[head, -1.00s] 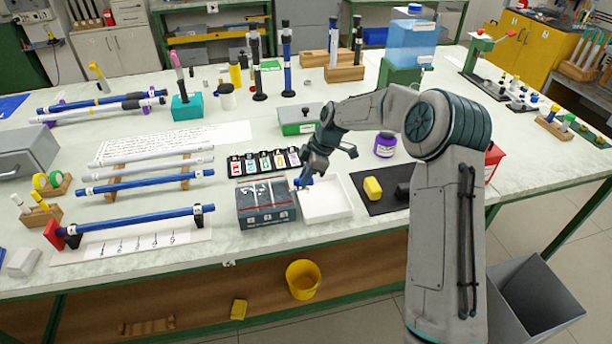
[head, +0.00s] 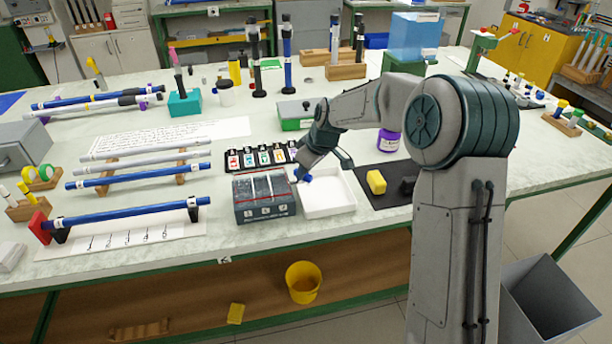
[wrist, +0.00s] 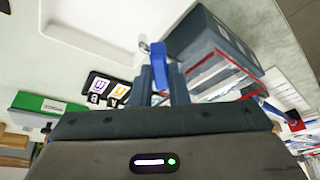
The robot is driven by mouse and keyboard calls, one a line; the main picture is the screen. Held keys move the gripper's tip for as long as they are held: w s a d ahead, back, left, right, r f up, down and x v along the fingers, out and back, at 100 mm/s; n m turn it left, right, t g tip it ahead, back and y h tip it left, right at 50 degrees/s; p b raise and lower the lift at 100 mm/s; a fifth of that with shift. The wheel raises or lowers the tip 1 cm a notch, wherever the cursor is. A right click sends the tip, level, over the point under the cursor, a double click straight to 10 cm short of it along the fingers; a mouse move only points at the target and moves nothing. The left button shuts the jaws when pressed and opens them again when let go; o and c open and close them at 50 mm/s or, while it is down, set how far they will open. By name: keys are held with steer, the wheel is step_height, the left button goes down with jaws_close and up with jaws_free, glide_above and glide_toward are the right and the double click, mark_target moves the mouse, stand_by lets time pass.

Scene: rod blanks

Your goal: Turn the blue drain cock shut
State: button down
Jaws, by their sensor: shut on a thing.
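The blue drain cock (head: 304,176) is at the right side of the dark grey tank (head: 264,211), above the edge of a white tray. In the wrist view the cock's blue lever (wrist: 160,62) stands between my two fingers, with a pale metal end beside its top. My gripper (head: 299,172) is shut on the lever; it also shows in the wrist view (wrist: 162,84). The fingers hide the lower part of the lever. The grey tank also shows in the wrist view (wrist: 205,40), with a red line along it.
The white tray (head: 326,210) lies right of the tank. A row of labelled cards (head: 262,158) lies behind the tank, and a green-and-grey box (head: 296,115) stands behind my gripper.

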steer(key=m, duration=0.1)
steer(key=m+b, duration=0.1)
steer(key=m+t, duration=0.1)
steer(key=shift+s+a+m+h+b, duration=0.2)
steer(key=shift+a+m+h+b, duration=0.1)
steer(key=shift+h+b, duration=0.1)
steer(key=shift+s+a+r+m+t+h+b, duration=0.15)
steer(key=shift+m+t+h+b, duration=0.2)
steer(key=shift+m, duration=0.75)
steer(key=shift+w+a+f+m+t+h+b, duration=0.15)
steer(key=shift+m+h+b, duration=0.25)
steer(key=shift+m, duration=0.7)
steer(key=shift+s+r, duration=0.1)
steer(key=c, duration=1.4)
jaws_free()
steer(key=v, duration=1.3)
steer(key=shift+s+r, duration=0.15)
steer(key=shift+r, duration=0.2)
steer(key=shift+d, duration=0.15)
